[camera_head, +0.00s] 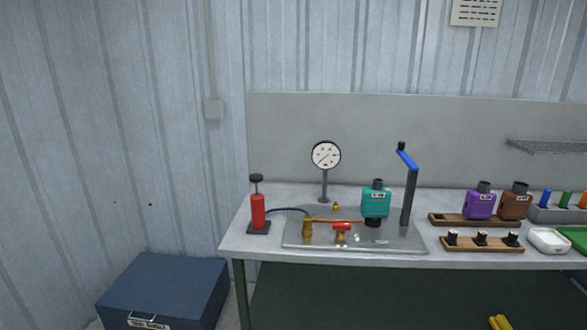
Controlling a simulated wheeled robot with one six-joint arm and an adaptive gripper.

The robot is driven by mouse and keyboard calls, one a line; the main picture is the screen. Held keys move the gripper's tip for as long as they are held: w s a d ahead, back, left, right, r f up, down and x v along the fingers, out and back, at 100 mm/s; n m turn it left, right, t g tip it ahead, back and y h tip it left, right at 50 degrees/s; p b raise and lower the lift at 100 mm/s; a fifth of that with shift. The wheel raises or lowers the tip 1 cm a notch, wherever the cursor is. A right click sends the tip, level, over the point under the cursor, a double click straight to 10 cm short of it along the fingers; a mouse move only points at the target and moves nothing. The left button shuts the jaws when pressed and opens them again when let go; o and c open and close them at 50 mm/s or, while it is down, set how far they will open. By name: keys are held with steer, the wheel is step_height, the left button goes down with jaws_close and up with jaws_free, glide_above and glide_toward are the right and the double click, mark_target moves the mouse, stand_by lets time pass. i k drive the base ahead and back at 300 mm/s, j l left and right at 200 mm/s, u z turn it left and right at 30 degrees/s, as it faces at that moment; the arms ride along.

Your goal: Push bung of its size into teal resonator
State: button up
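The teal resonator (376,204) stands upright on a metal plate (300,239) on the bench, with a dark pipe stub on top and a small white label. A black piece (373,222) shows directly under it; I cannot tell whether this is a seat or part of the resonator. Three small dark pieces that look like bungs stand in a row on a wooden rack (460,247) to the right: a left one (451,238), a middle one (481,239) and a right one (512,240). Their sizes are too small to compare. My gripper is not in view.
A dark post with a blue lever (407,160) stands right of the resonator. A gauge (326,156), red pump (259,212) and brass and red valves are left. Purple (481,205) and brown (514,206) resonators stand behind the rack.

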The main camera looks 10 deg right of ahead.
mark_target(376, 199)
steer(key=i+l+z, duration=0.35)
steer(key=i+z, duration=0.35)
steer(key=i+l+z, duration=0.15)
steer(key=i+z, duration=0.15)
